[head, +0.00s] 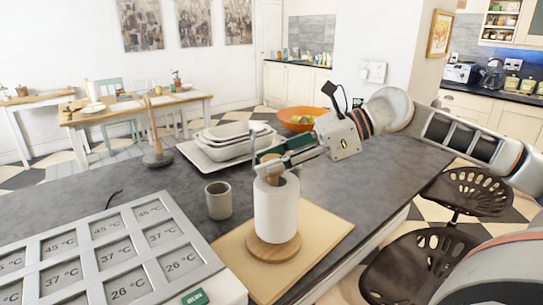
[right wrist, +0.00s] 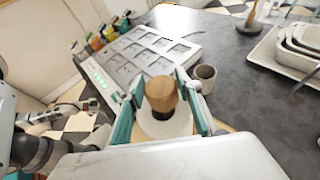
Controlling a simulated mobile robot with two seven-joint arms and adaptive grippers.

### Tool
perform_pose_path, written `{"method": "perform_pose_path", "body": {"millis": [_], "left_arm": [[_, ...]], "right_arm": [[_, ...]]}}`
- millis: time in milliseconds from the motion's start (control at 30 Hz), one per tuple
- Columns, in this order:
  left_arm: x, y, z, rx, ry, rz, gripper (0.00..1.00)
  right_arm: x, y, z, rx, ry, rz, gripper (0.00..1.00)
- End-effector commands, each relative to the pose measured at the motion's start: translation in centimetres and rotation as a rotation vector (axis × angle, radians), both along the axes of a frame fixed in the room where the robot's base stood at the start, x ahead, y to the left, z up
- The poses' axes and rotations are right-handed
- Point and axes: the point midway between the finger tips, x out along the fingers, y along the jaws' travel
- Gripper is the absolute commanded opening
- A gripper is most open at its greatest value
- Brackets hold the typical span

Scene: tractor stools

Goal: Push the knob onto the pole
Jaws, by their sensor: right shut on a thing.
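The light wooden knob (head: 268,167) is at the top of the white paper roll (head: 277,212). The roll stands upright on a round wooden base (head: 273,248). My right gripper (head: 271,164) reaches in from the right and is shut on the knob. In the right wrist view the knob (right wrist: 161,94) sits between the two green-sided fingers (right wrist: 160,104), with the white roll below it. The pole is hidden by the roll and knob, so I cannot tell whether the knob touches it.
The roll stands on a tan board (head: 236,256) on the dark counter. A grey cup (head: 218,201) is close by on the left, with a display panel (head: 112,253) beyond.

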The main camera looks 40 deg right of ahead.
Motion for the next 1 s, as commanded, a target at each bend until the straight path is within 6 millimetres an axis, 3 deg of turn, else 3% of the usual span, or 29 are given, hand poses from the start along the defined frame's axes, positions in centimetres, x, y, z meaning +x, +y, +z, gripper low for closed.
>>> {"method": "perform_pose_path", "body": {"millis": [367,400,433,467,1000], "left_arm": [[0.15,0.00,0.34,0.000,-0.004,0.000,1.00],[0.14,0.00,0.33,0.000,-0.004,0.000,1.00],[0.14,0.00,0.32,0.000,-0.004,0.000,1.00],[0.14,0.00,0.32,0.000,-0.004,0.000,1.00],[0.22,0.07,0.32,0.001,-0.005,0.000,1.00]], "right_arm": [[-0.01,0.01,-0.60,-0.002,0.001,0.000,0.20],[-0.01,0.01,-0.62,-0.002,0.003,0.001,0.45],[-0.02,0.01,-0.63,-0.002,0.003,0.001,0.53],[-0.01,0.01,-0.62,-0.001,0.002,0.001,0.54],[-0.40,-0.43,-0.15,0.002,-0.001,0.005,0.54]]}}
